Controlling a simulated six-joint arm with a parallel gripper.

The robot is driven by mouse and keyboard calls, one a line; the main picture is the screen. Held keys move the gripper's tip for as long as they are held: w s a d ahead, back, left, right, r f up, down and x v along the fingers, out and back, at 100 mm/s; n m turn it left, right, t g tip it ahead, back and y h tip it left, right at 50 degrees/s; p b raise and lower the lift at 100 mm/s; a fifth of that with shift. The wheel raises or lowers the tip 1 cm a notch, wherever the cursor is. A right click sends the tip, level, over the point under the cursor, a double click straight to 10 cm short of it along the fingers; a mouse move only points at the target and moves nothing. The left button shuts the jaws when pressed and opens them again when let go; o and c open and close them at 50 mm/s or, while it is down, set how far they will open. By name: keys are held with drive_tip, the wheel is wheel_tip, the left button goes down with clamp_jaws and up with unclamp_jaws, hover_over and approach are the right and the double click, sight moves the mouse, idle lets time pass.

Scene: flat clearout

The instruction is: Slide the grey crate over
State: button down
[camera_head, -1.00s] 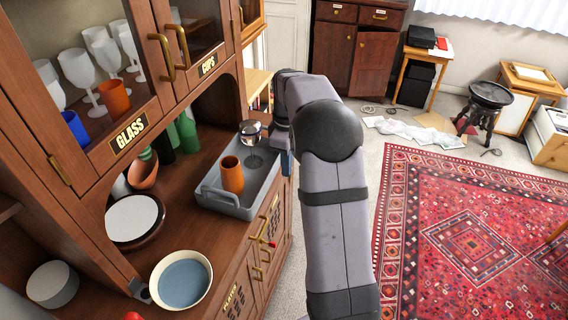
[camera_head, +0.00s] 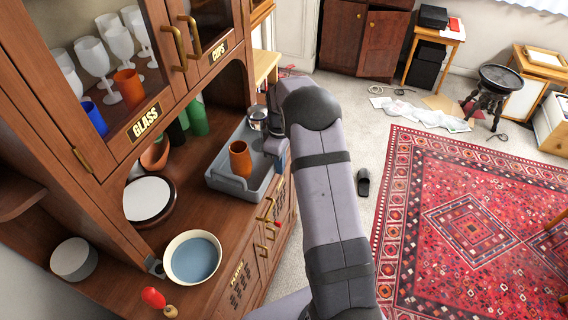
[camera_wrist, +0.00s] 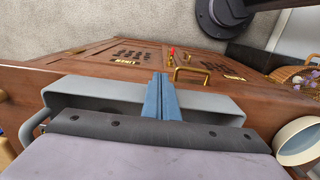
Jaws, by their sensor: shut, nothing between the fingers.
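The grey crate (camera_head: 225,185) stands on the cabinet's wooden counter, with an orange cup (camera_head: 240,158) and a clear, dark-topped vessel (camera_head: 257,117) in it. In the wrist view the crate's grey wall (camera_wrist: 90,91) runs across the picture behind my gripper. My gripper (camera_wrist: 160,82) shows there as two blue fingers pressed together, with nothing between them. They cross in front of the crate's long wall; I cannot tell whether they touch it. In the head view my wrist is at the crate's right side and hides part of it, and the fingertips are hidden.
A cream bowl (camera_head: 192,258) stands on the counter nearer than the crate, with a plate (camera_head: 148,199) to the left. Brass handles (camera_wrist: 190,73) stick out from the cabinet front. Open floor lies right of the cabinet.

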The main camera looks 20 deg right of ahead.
sight(261, 165)
drive_tip(key=w+a, duration=0.7)
drive_tip(key=shift+w+a, duration=0.4)
drive_tip(key=shift+s+d, duration=0.1)
drive_tip(key=shift+d, duration=0.05)
idle(0.4)
drive_tip(key=shift+s+d+b, duration=0.3)
drive_tip(key=shift+s+d, duration=0.85)
drive_tip(key=shift+s+d+r+b, duration=0.15)
drive_tip(key=shift+d+r+b, duration=0.05)
drive_tip(key=shift+r+b, duration=0.1)
wheel_tip(261, 165, up, 10)
drive_tip(key=b, duration=0.2)
drive_tip(key=shift+f+b, duration=0.25)
drive_tip(key=shift+b, duration=0.05)
drive_tip(key=shift+s+a, duration=0.1)
drive_tip(key=shift+s, duration=0.05)
